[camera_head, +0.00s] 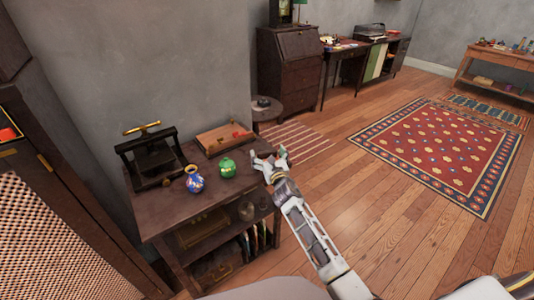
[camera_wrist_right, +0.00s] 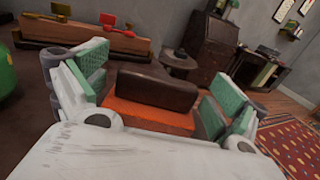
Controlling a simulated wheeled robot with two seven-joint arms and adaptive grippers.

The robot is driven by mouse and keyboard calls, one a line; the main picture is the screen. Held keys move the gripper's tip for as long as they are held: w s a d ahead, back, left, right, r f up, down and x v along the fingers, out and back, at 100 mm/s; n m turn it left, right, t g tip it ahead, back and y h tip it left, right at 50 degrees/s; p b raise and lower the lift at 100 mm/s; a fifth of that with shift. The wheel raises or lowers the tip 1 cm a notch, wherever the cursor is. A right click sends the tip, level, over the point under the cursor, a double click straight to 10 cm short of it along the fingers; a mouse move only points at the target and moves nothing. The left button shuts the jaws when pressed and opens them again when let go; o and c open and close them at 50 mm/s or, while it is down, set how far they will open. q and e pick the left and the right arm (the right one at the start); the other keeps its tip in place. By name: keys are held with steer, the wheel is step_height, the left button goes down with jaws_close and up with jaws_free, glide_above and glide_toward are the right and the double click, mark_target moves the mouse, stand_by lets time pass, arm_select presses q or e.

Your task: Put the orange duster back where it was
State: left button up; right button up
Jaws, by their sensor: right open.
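The orange duster (camera_wrist_right: 150,115) shows in the right wrist view as an orange block with a dark brown upper part. It lies between the green-padded fingers of my right gripper (camera_wrist_right: 148,92). The fingers are spread to either side of it, with gaps visible, so it does not look clamped. In the head view my right gripper (camera_head: 268,163) is at the right edge of the dark wooden shelf's top (camera_head: 180,212) and hides the duster. Whether the duster rests on the top cannot be told. My left gripper is not in view.
A green pot (camera_head: 228,168) and a blue patterned pot (camera_head: 195,180) stand left of my right gripper. Behind are a shallow wooden tray (camera_head: 222,138) with red items and a black press (camera_head: 152,155). The floor to the right is open, with a red rug (camera_head: 440,150).

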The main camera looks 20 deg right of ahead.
steer(key=shift+s, duration=3.4)
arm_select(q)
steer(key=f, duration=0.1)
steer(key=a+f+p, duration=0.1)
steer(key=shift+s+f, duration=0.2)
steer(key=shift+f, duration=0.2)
arm_select(e)
glide_toward(268, 154)
steer(key=shift+s, duration=0.5)
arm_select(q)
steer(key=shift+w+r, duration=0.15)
arm_select(e)
steer(key=shift+f, duration=0.15)
